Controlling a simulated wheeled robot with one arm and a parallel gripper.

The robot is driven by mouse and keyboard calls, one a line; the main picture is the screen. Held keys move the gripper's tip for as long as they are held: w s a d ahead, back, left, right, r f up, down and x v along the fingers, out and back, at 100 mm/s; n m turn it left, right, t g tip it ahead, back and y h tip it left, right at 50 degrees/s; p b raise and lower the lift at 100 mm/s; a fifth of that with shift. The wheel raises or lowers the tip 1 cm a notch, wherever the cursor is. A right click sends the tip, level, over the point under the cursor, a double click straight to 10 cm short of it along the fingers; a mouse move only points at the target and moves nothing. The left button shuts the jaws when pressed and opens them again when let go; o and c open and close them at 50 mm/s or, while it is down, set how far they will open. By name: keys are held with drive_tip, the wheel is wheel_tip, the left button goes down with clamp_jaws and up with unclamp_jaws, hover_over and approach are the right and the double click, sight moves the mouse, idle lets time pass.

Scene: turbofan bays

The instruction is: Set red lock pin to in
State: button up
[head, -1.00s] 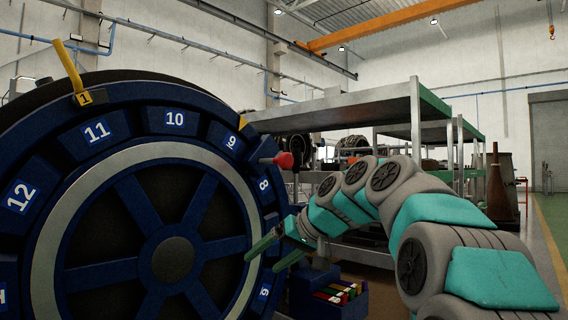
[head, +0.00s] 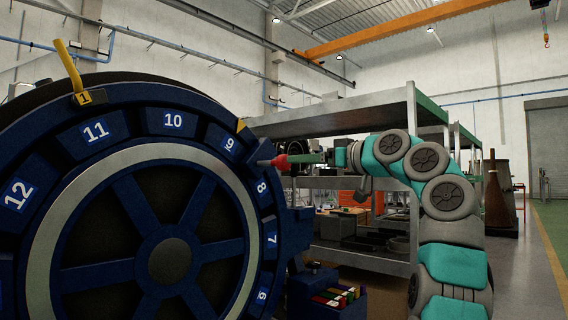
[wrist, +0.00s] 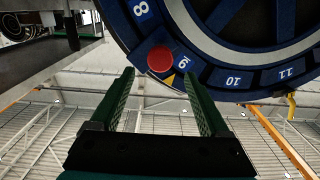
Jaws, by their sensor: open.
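The red lock pin (head: 281,161) sticks out to the right from the rim of the dark blue numbered wheel (head: 150,155), between the 9 and 8 labels. Its red knob is on a short grey shaft. My gripper (head: 295,158) is level, with its green fingers pointing left at the knob. In the wrist view, the red knob (wrist: 161,59) shows ahead, between the lines of the two spread fingers of my gripper (wrist: 159,74). The fingers are open with nothing held. I cannot tell whether the fingertips reach past the knob.
A yellow handle (head: 69,66) stands at the wheel's top left, by a tag marked 1. A blue box with coloured bars (head: 338,296) sits low, right of the wheel. Metal shelving (head: 365,115) stands behind my arm. The floor at the far right is clear.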

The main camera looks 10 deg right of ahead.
sight(284, 161)
drive_tip(key=p+x, duration=0.2)
drive_tip(key=x, duration=0.5)
drive_tip(key=shift+r, duration=0.15)
drive_tip(key=shift+w+a, duration=0.25)
drive_tip(key=shift+w, duration=0.05)
clamp_jaws()
idle(0.5)
